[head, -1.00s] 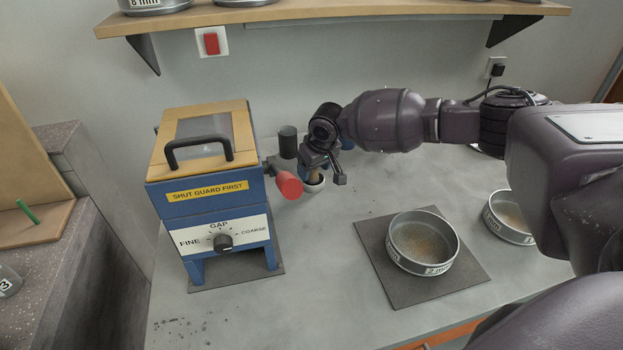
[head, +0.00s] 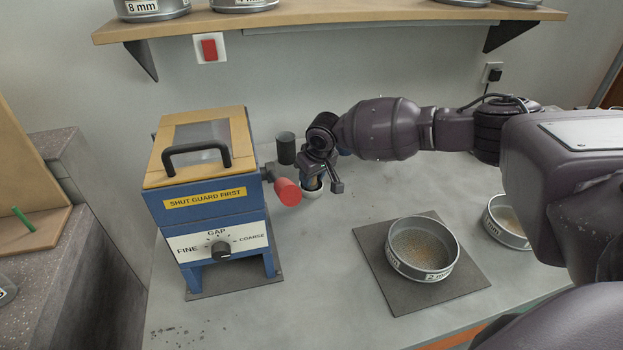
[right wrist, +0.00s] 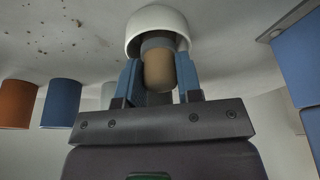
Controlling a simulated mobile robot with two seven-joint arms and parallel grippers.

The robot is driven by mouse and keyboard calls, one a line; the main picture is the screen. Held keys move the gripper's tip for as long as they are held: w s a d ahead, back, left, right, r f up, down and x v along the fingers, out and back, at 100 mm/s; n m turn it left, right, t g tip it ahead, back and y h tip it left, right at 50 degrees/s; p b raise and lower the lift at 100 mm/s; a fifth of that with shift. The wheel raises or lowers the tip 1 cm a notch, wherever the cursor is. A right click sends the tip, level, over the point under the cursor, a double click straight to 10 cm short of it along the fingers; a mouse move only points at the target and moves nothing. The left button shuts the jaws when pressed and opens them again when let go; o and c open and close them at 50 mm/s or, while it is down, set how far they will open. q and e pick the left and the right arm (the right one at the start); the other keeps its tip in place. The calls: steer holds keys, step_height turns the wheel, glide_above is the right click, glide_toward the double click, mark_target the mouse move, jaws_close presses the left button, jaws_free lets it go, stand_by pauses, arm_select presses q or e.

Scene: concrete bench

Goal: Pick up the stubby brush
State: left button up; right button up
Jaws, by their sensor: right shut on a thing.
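The stubby brush stands in a small white pot (head: 313,194) on the bench, right of the blue machine. In the right wrist view its rounded tan handle (right wrist: 159,70) shows, with a grey band above it inside the white pot (right wrist: 158,22). My right gripper (head: 322,186) reaches down at the pot. In the right wrist view the blue fingers of this gripper (right wrist: 160,82) are on both sides of the handle, shut on it. The brush's bristle end is hidden in the pot. My left gripper is not in view.
The blue machine (head: 207,200) with its red-ended lever (head: 287,191) stands close left of the pot. A dark cylinder (head: 286,148) is behind. A sieve (head: 422,250) sits on a grey mat (head: 460,285) at right, another sieve (head: 505,222) beyond. The bench front middle is clear.

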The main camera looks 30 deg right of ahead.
step_height(320, 180, up, 20)
steer(key=p, duration=0.3)
steer(key=shift+f, duration=0.1)
steer(key=shift+o, duration=1)
steer(key=shift+d, duration=0.1)
steer(key=shift+c, duration=0.5)
